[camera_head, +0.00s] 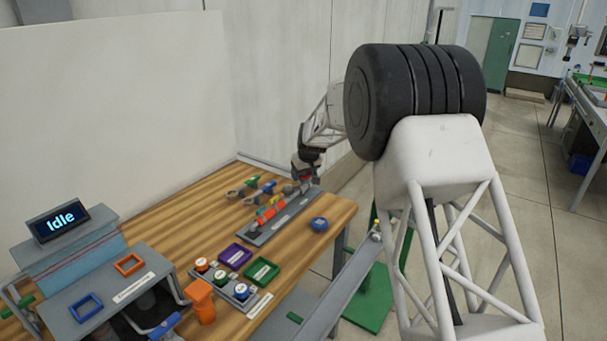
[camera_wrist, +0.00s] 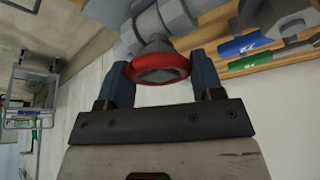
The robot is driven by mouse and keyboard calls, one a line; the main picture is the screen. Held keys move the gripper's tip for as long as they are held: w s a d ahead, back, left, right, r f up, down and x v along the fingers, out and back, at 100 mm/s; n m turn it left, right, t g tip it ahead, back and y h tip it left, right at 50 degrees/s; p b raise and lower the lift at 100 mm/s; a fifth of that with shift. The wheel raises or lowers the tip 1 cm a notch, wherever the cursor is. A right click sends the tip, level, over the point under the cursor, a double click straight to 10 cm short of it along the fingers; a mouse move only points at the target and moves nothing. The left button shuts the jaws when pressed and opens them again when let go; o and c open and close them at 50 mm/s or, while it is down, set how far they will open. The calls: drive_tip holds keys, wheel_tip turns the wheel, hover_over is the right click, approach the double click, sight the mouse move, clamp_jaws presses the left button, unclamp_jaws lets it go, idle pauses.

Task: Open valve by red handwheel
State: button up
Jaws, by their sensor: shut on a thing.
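In the wrist view the red handwheel (camera_wrist: 158,69) sits between the two blue-grey fingers of my gripper (camera_wrist: 164,78), which is shut on it. The handwheel joins a grey valve body and pipe (camera_wrist: 160,25) behind it. In the head view my gripper (camera_head: 305,172) is at the far right end of the wooden bench, by the end of a pipe assembly (camera_head: 268,214) on a grey base plate. The handwheel is too small and covered to make out clearly there.
A blue knob-like part (camera_head: 319,224) stands on the bench (camera_head: 185,215) near its right edge. Purple (camera_head: 234,257) and green (camera_head: 262,271) trays, a button box (camera_head: 236,290) and an orange part (camera_head: 200,300) are nearer. A display (camera_head: 58,222) reads "Idle".

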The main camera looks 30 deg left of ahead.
drive_tip(key=shift+n+g+y, duration=0.3)
drive_tip(key=shift+n+g, duration=0.6)
drive_tip(key=shift+n, duration=1.9)
drive_tip(key=shift+w+d+n+g, duration=0.1)
drive_tip(key=shift+n+g, duration=0.6)
drive_tip(key=shift+n, duration=0.6)
drive_tip(key=shift+n+g+h, duration=0.5)
drive_tip(key=shift+n+g, duration=0.2)
drive_tip(key=shift+n, duration=1.3)
drive_tip(key=n+g, duration=0.1)
drive_tip(key=n, duration=0.2)
drive_tip(key=shift+n+h, duration=0.4)
drive_tip(key=o, duration=1)
